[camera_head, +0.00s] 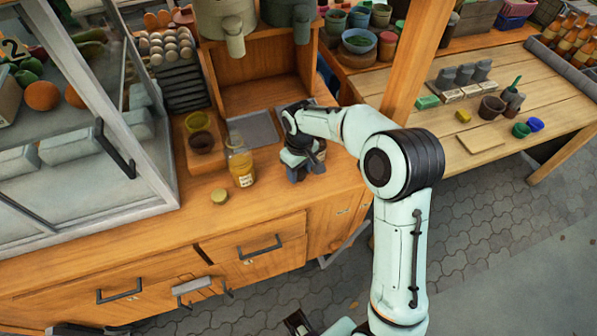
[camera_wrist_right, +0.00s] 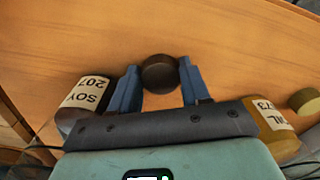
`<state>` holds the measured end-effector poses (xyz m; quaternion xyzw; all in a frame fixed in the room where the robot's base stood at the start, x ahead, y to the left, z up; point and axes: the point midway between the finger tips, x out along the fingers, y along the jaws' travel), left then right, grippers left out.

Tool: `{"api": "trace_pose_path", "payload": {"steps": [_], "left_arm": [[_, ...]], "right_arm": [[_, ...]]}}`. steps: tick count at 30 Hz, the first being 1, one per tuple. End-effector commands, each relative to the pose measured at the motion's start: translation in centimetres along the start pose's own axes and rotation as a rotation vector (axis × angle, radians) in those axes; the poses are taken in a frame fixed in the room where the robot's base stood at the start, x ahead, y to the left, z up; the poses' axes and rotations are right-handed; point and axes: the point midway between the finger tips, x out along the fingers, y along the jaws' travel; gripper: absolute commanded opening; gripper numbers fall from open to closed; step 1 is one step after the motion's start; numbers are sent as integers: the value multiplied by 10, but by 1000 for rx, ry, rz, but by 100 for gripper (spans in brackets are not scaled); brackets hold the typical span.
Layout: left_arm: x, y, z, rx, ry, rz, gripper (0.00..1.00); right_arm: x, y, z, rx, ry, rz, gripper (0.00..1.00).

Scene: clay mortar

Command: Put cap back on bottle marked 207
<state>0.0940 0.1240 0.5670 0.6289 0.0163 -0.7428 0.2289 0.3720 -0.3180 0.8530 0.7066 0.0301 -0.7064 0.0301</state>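The bottle marked SOY 207 (camera_wrist_right: 85,98) is dark with a pale label and shows left of my right gripper in the right wrist view; in the head view I cannot make it out behind my arm. A round dark brown cap (camera_wrist_right: 160,74) is between the blue fingers of my right gripper (camera_wrist_right: 160,80), close to both. Whether they press on it is unclear. In the head view my right gripper (camera_head: 303,172) is low over the wooden counter, and the cap is hidden.
A yellow oil bottle (camera_head: 241,166) stands left of my right gripper, with an olive cap (camera_head: 220,196) on the counter before it. A glass case (camera_head: 85,140) bounds the left. The counter's front edge is near.

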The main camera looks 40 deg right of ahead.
Motion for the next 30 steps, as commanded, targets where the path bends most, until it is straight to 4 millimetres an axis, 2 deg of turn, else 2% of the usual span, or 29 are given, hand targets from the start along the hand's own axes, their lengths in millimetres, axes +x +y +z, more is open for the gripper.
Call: {"api": "trace_pose_path", "payload": {"steps": [8, 14, 20, 30], "left_arm": [[0, 0, 0, 0, 0, 0, 43], [-2, 1, 0, 0, 1, 0, 43], [-6, 2, -1, 1, 2, 1, 43], [-18, 7, -3, 3, 7, 3, 43]], "right_arm": [[-1, 0, 0, 0, 0, 0, 18], [-13, 0, -1, 0, 2, 0, 18], [-46, 0, -1, 0, 5, 0, 18], [-127, 0, -2, 0, 7, 1, 18]]}}
